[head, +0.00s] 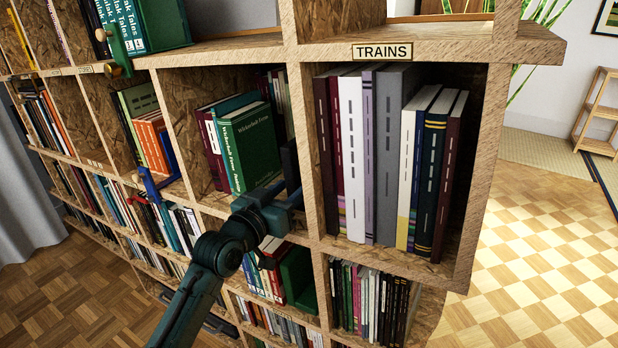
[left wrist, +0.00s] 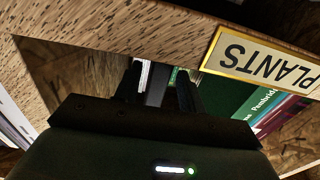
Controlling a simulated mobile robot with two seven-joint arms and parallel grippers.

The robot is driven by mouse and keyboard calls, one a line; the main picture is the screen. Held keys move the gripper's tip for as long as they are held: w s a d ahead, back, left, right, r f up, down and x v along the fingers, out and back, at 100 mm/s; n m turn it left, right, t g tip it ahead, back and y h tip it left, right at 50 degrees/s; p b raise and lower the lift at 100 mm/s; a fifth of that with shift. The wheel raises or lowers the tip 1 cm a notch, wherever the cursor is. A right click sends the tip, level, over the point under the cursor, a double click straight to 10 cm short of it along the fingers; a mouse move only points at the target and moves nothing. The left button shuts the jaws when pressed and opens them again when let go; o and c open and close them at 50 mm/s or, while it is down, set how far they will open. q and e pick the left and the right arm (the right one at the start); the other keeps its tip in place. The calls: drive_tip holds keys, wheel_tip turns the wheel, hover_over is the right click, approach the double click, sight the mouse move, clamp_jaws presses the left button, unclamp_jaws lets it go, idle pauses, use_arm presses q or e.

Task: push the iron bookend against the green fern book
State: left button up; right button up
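The green fern book (head: 250,146) stands, leaning a little, in the middle cubby left of the TRAINS section. Its green cover also shows at the right of the left wrist view (left wrist: 238,97). The iron bookend (head: 290,163) is a dark upright plate at the right side of that cubby, apart from the book and partly hidden. My left gripper (head: 283,194) reaches into the cubby's front, at the bookend's lower front. In the left wrist view its two dark fingers (left wrist: 162,90) are apart, with a dark grey upright piece visible between them. I cannot tell whether they touch it. My right gripper is out of view.
The PLANTS label (left wrist: 265,62) is on the shelf edge close to my left gripper. A wooden divider (head: 308,150) separates the cubby from the TRAINS books (head: 388,150). More books (head: 255,90) stand behind. Bare shelf lies between the fern book and the bookend.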

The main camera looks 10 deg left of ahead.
use_arm(q)
drive_tip(key=shift+x, duration=1.35)
drive_tip(key=shift+c, duration=0.6)
clamp_jaws()
drive_tip(key=shift+a, duration=0.2)
drive_tip(key=shift+w+a+f+b, duration=0.1)
drive_tip(key=shift+w+a+b, duration=0.1)
drive_tip(key=shift+a, duration=0.3)
drive_tip(key=shift+w+a+f+b, duration=0.1)
drive_tip(key=shift+w+a+b, duration=0.1)
drive_tip(key=shift+a, duration=0.3)
drive_tip(key=shift+w+a+f+b, duration=0.1)
drive_tip(key=shift+w+a+b, duration=0.2)
drive_tip(key=shift+a, duration=0.45)
drive_tip(key=shift+w+a+f+b, duration=0.1)
drive_tip(key=shift+w+a+b, duration=0.2)
drive_tip(key=shift+a, duration=0.45)
drive_tip(key=shift+w+a+f+b, duration=0.1)
drive_tip(key=shift+w+a+b, duration=0.1)
drive_tip(key=shift+a+b, duration=0.35)
drive_tip(key=shift+a+r, duration=0.1)
drive_tip(key=shift+a, duration=0.1)
